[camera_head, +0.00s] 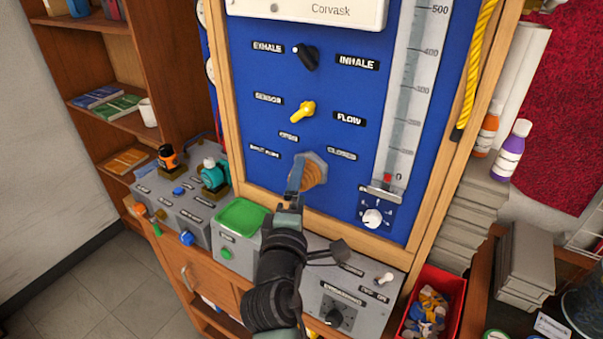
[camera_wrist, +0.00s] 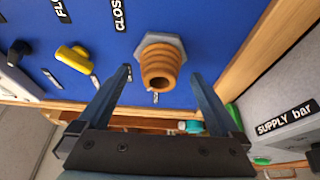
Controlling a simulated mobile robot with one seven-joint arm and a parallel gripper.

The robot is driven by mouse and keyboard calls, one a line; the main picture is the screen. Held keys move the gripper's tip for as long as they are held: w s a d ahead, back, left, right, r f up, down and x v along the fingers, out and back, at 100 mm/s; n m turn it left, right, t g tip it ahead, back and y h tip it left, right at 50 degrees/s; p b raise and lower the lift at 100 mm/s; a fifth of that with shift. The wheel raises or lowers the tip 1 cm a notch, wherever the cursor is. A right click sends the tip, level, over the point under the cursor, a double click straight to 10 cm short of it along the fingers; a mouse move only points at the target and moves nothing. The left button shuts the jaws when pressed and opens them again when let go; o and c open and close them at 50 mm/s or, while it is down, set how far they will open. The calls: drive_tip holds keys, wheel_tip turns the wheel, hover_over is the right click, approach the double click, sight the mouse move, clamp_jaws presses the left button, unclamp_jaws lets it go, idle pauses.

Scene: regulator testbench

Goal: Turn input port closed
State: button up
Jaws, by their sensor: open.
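The input port is a brown ribbed nozzle (camera_head: 314,176) on a grey hexagonal base, mounted low on the blue panel. In the wrist view the nozzle (camera_wrist: 160,66) points toward the camera, with a CLOSED label (camera_wrist: 119,14) to its upper left. In the head view the CLOSED label (camera_head: 342,154) is right of the port, and smaller labels are to its left. My gripper (camera_head: 298,178) is open in front of the port, partly covering it. In the wrist view my fingertips (camera_wrist: 161,73) stand on either side of the nozzle, with visible gaps. I cannot tell the depth between them.
A yellow knob (camera_head: 302,112) and a black knob (camera_head: 306,57) sit above the port. A gauge tube (camera_head: 412,100) stands to its right. The wooden frame (camera_head: 235,125) borders the panel. A grey box with a green tray (camera_head: 240,216) and a red bin (camera_head: 447,285) are below.

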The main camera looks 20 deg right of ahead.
drive_tip(key=shift+x, duration=1.55)
drive_tip(key=c, duration=1.3)
drive_tip(key=shift+c, duration=0.2)
